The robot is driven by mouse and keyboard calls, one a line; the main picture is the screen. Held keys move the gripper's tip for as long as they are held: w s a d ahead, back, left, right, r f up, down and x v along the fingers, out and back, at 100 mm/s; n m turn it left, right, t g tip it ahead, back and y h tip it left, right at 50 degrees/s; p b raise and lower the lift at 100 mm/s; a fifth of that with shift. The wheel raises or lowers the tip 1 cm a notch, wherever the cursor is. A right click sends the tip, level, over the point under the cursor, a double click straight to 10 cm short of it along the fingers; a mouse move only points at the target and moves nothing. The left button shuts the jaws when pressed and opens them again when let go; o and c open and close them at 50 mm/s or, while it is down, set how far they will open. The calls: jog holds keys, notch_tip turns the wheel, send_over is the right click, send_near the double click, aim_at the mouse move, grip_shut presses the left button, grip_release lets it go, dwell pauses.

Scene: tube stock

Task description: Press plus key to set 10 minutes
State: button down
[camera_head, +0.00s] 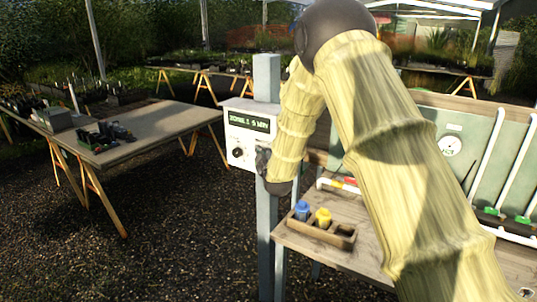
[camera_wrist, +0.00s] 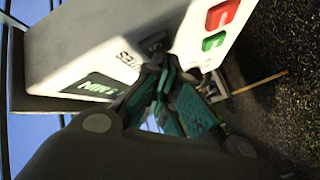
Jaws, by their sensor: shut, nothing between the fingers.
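A white control box (camera_head: 243,150) is fixed to a grey post in the head view. Its dark display (camera_head: 249,122) shows green text ending in MIN; the number is too small to read surely. My gripper (camera_head: 263,158) is at the right part of the box front. In the wrist view the box (camera_wrist: 110,35) fills the upper left, with its display (camera_wrist: 92,87) partly behind my fingers. My gripper's fingertips (camera_wrist: 160,62) are together and empty, close to a dark key (camera_wrist: 154,43) beside lettering ending in UTES. Its symbol is unclear, and I cannot tell whether they touch.
A red button (camera_wrist: 222,14) and a green button (camera_wrist: 214,42) are on the same panel. A round knob (camera_head: 238,153) is at the box's lower left. A wooden bench (camera_head: 300,240) with a bottle tray stands right of the post.

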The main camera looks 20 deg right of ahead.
jog(key=shift+s+a, duration=0.35)
jog(key=shift+a, duration=0.1)
jog(key=shift+a, duration=0.1)
jog(key=shift+s+a+b, duration=0.25)
jog(key=shift+s+a, duration=0.55)
jog(key=shift+a, duration=0.15)
jog(key=shift+s+a+b, duration=0.2)
jog(key=shift+s+a, duration=0.55)
jog(key=shift+a, duration=0.2)
jog(key=shift+s+f, duration=0.1)
dwell(0.9)
jog(key=shift+s+a+p, duration=0.5)
jog(key=shift+a+p, duration=0.2)
jog(key=shift+p, duration=0.1)
jog(key=shift+s+a+p, duration=0.5)
jog(key=shift+a+p, duration=0.2)
jog(key=shift+p, duration=0.1)
